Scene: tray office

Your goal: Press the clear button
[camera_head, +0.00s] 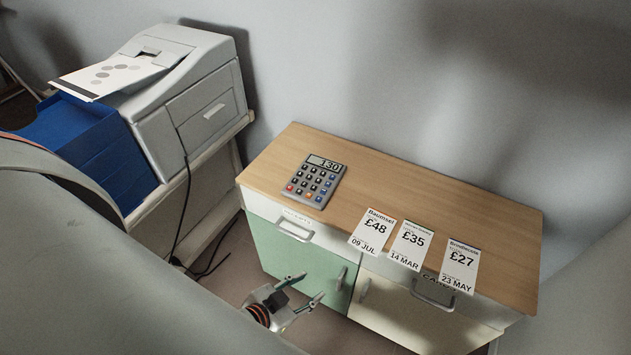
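A grey calculator (333,194) lies on the wooden cabinet top (410,180), near its left end. Its display (325,163) reads 130. It has dark keys, a few blue keys on the right side and a red-orange key (290,187) at the lower left. The key labels are too small to read, so I cannot tell which one is the clear button. My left gripper (313,285) is open and empty, in front of the green cabinet door and below the calculator, apart from it. My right gripper is not in view.
Price cards reading £48 (372,231), £35 (410,244) and £27 (460,266) lie along the cabinet's front edge. Handles (295,230) stick out from the cabinet front. A printer (190,100) and blue trays (85,145) stand at left. The cabinet top behind the cards is clear.

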